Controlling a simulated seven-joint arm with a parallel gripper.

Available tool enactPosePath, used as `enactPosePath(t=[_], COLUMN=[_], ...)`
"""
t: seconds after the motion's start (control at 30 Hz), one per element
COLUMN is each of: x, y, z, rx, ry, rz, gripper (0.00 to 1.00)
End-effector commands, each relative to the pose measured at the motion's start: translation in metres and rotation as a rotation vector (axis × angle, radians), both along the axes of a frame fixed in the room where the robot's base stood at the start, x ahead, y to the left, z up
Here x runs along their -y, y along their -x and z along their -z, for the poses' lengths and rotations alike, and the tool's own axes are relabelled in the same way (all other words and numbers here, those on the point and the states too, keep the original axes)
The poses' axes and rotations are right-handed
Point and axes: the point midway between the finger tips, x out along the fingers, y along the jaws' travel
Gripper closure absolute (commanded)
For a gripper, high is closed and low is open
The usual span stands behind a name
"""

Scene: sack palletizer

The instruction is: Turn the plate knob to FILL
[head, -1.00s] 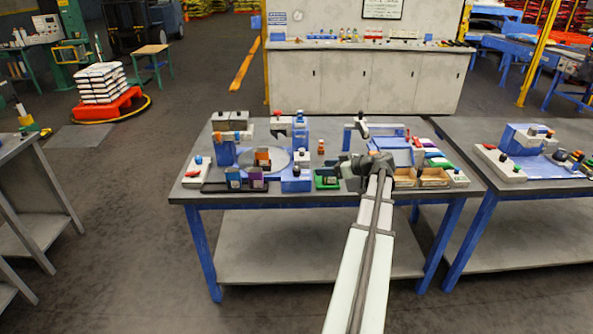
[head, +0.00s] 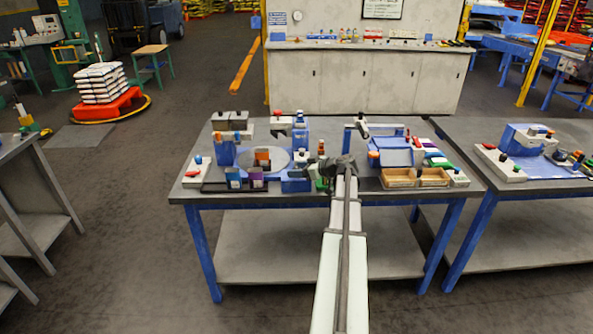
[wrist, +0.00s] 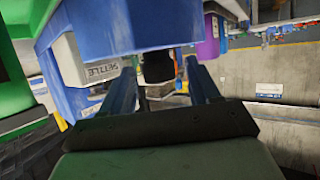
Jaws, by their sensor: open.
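The round grey plate (head: 278,161) sits on its blue base at the left of the bench. A pale box with a dark knob (head: 296,172) stands at its front right corner. In the wrist view the black knob (wrist: 157,68) shows between my fingers, below a large blue body (wrist: 130,30). A pale panel lettered SETTLE (wrist: 88,68) is to its left. The word FILL is not readable, and where the knob points cannot be told. My gripper (head: 318,170) is just right of the knob; its fingers (wrist: 162,72) are open on either side of it, with contact unclear.
A green item (wrist: 20,60) is close on the left in the wrist view. A purple block (head: 256,174) stands in front of the plate. Wooden trays (head: 400,178) lie to the right of my arm. An orange-topped item (head: 321,146) stands behind my gripper.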

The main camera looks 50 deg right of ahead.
Motion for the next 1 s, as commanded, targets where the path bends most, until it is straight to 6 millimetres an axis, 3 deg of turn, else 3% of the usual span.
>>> enactPosePath(t=[0.5,1.0], x=[-0.0021,-0.0022], y=[-0.0110,-0.0108], z=[0.0045,0.0045], rx=[0.000,0.000], ry=[0.000,0.000], rz=[0.001,0.001], gripper=[0.40,0.88])
